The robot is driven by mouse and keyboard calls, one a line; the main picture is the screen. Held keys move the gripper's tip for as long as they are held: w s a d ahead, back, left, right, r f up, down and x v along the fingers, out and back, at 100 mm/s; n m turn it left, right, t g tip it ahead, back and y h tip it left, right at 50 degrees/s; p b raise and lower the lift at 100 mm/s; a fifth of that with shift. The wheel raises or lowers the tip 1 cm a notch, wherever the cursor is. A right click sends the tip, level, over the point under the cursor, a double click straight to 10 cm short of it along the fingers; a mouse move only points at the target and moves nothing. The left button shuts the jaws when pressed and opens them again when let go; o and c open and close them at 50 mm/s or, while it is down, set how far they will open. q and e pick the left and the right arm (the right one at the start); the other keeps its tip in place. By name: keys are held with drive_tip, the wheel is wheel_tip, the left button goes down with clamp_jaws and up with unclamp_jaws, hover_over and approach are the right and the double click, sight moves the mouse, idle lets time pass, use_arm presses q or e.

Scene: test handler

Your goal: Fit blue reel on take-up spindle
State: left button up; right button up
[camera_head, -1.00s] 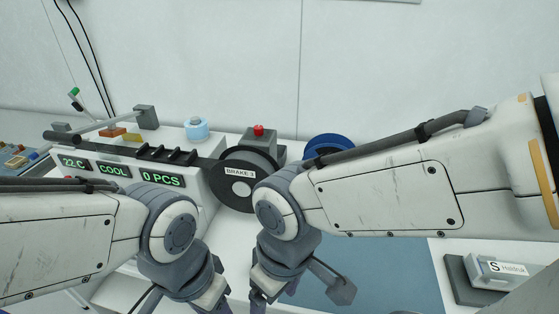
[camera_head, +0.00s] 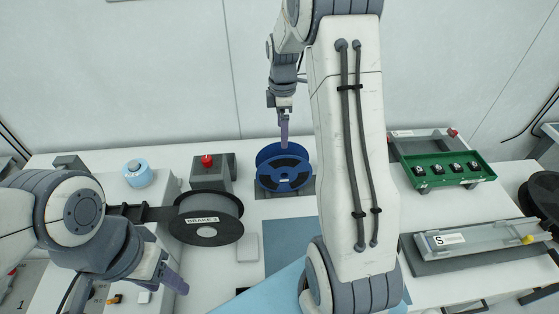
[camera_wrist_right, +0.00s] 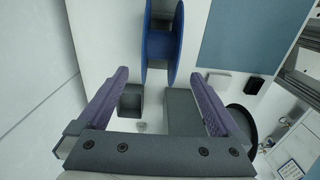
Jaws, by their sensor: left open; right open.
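The blue reel (camera_head: 284,168) stands upright at the back of the table, in a grey holder. My right gripper (camera_head: 284,135) is just above and behind it, with its fingers pointing down. In the right wrist view the reel (camera_wrist_right: 162,40) shows between and beyond the open purple fingers of the right gripper (camera_wrist_right: 158,75). I cannot tell whether they touch it. My left gripper (camera_head: 172,280) is open and empty at the lower left, near the machine front. I cannot make out the take-up spindle.
A grey box with a red button (camera_head: 207,162) stands left of the blue reel. A light blue roll (camera_head: 138,173) sits on the machine. My right arm covers the table's middle.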

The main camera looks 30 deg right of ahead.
sight(283, 168)
drive_tip(key=f, duration=0.1)
drive_tip(key=f+p, duration=0.1)
drive_tip(key=f, duration=0.1)
drive_tip(key=shift+s+d+f, duration=0.15)
drive_tip(key=shift+d+f, duration=0.05)
wheel_tip(283, 168, down, 4)
drive_tip(key=shift+r+p, duration=0.15)
drive_tip(key=shift+p, duration=0.85)
drive_tip(key=shift+f, duration=0.5)
clamp_jaws()
